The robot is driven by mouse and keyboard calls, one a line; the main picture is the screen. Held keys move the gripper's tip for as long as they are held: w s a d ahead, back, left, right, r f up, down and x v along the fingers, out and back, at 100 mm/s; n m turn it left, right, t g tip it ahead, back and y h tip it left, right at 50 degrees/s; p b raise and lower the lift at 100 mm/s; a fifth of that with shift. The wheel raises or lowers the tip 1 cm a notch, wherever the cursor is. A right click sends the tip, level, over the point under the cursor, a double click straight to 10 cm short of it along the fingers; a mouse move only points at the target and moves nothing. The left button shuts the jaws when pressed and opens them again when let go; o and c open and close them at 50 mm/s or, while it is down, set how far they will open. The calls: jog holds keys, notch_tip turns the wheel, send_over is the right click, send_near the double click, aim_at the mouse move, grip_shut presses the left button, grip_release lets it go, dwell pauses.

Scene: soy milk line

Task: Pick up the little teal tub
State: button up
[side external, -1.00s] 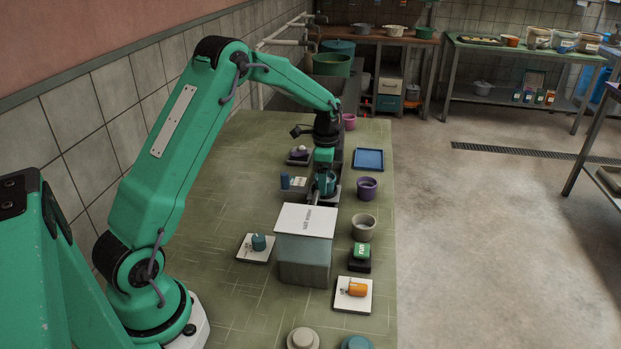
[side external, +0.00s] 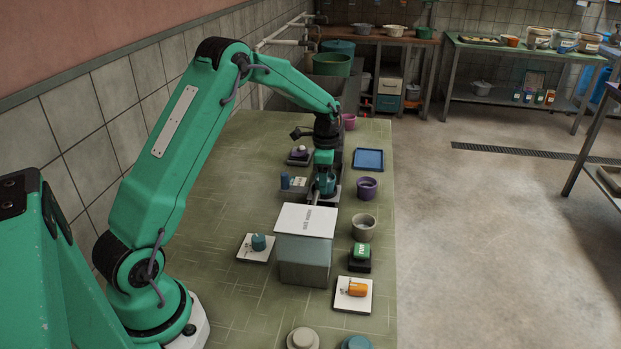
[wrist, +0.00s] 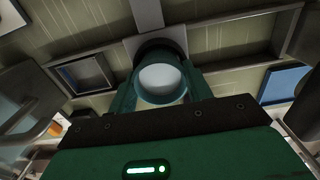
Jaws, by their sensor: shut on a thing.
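The little teal tub (side external: 327,184) is between the jaws of my gripper (side external: 325,190) in the side external view, just behind the large box with the white top. In the wrist view the tub (wrist: 162,82) is round, with a pale inside and a teal rim. My gripper (wrist: 160,90) is shut on it, with a finger on each side. The tub's lower part is hidden, so I cannot tell whether it touches the surface below.
A large box with a white lid (side external: 306,221) stands close in front of my gripper. A purple pot (side external: 367,188), a grey pot (side external: 363,227) and a blue tray (side external: 368,159) are to the right. A blue item (side external: 285,180) is to the left. Green mat (side external: 225,290) lies bare at the front left.

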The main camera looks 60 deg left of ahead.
jog(key=shift+r, duration=0.1)
jog(key=shift+r, duration=0.75)
notch_tip(320, 180, up, 2)
jog(key=shift+r, duration=0.2)
jog(key=s+d+r, duration=0.2)
jog(key=d+r, duration=0.5)
jog(key=d, duration=0.4)
jog(key=shift+s+d, duration=0.2)
jog(key=shift+s, duration=0.05)
